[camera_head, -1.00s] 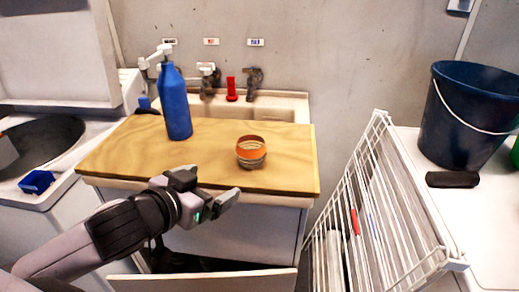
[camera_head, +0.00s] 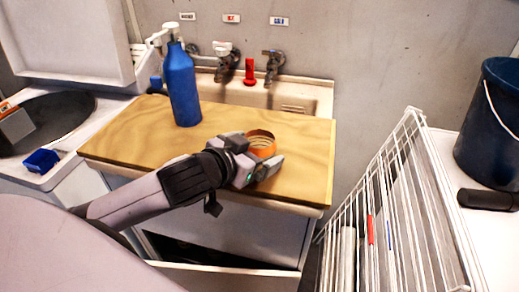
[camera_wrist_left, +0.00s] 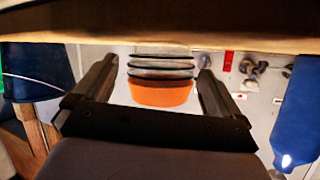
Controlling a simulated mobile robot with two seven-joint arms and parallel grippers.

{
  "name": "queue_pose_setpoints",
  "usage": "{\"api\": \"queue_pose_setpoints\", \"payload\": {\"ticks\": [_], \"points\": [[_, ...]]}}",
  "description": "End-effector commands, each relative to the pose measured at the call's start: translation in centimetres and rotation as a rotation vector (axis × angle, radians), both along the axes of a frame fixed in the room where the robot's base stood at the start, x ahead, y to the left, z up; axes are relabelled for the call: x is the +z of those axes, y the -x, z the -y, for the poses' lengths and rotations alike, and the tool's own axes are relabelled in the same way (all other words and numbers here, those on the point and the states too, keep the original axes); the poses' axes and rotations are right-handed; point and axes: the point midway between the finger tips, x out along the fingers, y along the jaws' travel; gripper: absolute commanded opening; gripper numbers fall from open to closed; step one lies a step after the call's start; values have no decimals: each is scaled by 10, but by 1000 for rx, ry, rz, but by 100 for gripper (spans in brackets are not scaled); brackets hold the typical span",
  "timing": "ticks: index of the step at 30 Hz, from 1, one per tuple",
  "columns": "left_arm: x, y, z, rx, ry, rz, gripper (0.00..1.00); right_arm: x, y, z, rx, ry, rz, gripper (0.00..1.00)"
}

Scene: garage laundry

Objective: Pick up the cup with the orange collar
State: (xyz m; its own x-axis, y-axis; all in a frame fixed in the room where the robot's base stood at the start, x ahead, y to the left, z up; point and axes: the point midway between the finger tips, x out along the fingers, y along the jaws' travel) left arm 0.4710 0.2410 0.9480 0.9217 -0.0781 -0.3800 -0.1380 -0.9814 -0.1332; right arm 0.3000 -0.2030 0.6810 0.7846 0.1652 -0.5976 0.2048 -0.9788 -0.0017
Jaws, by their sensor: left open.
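The cup with the orange collar (camera_head: 262,139) stands upright on the wooden board (camera_head: 308,150), near its right part. My left gripper (camera_head: 259,152) is at the cup and hides its lower part in the head view. The left wrist view is upside down and shows the cup's orange collar (camera_wrist_left: 160,92) and dark-ringed body lined up between the two open fingers. A gap shows on each side of the cup. How deep the cup sits between the fingers is hard to tell. My right gripper is not in view.
A blue bottle (camera_head: 182,90) stands on the board left of the cup. Behind are a sink (camera_head: 318,95), taps and a red object (camera_head: 250,71). A white drying rack (camera_head: 400,200) and dark bucket (camera_head: 490,125) are at the right. A blue box (camera_head: 41,161) lies left.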

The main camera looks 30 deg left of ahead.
Motion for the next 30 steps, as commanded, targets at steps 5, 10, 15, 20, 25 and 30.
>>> {"api": "queue_pose_setpoints", "payload": {"ticks": [5,10,15,20,25,30], "points": [[-6,-16,1,1,0,1,99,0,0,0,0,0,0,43],[-8,-19,1,-1,0,1,99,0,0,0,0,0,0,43],[-8,-18,1,-1,-1,0,86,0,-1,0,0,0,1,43],[-8,-18,1,0,-1,0,44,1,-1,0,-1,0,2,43],[-8,-18,1,0,-1,0,44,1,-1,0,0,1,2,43],[-4,-18,1,0,0,1,44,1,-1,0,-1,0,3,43]]}}
